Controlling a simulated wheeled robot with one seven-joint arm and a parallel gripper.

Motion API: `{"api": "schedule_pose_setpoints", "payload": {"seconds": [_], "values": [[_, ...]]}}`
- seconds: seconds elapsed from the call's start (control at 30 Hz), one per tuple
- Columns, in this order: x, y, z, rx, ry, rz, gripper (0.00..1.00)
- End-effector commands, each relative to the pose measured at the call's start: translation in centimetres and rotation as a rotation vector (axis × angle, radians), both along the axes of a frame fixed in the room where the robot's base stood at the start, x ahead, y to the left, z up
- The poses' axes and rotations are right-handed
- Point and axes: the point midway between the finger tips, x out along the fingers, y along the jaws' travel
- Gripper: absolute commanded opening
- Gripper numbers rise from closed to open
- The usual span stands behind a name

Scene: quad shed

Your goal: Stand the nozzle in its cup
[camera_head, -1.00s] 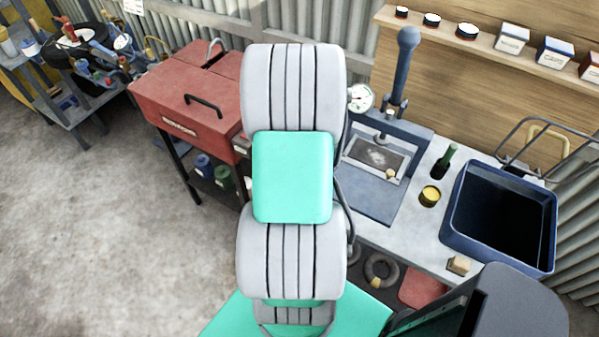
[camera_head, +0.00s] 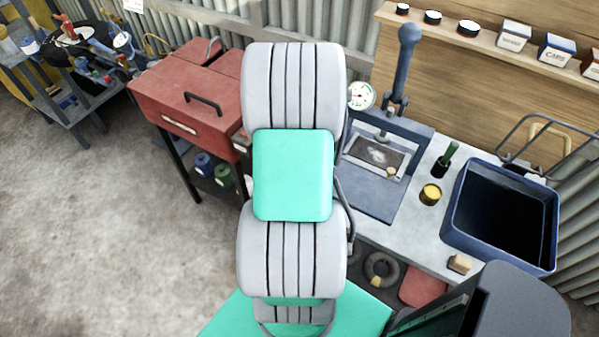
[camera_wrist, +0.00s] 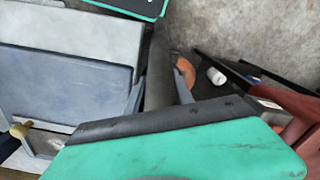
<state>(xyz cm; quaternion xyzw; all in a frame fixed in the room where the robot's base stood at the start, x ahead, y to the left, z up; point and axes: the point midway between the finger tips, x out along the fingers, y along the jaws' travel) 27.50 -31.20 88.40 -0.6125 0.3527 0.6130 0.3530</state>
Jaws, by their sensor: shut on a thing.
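The blue press (camera_head: 378,195) stands on the grey bench (camera_head: 405,236); a small brass piece (camera_head: 390,172) is at its plate. An open blue bin (camera_head: 455,235) is to the right. A red chest (camera_head: 180,110) stands left. The wrist view shows a white cylinder (camera_wrist: 216,76) below.

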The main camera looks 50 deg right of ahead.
Motion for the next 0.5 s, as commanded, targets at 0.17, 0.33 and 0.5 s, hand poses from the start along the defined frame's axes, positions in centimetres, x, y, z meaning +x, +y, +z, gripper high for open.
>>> {"api": "schedule_pose_setpoints", "payload": {"seconds": [0.17, 0.33, 0.5], "values": [[0.00, -0.01, -0.45, 0.000, 0.000, 0.000, 0.00], [0.00, -0.01, -0.50, 0.000, 0.000, 0.000, 0.35], [0.00, 0.00, -0.51, 0.000, 0.000, 0.000, 0.37]]}}
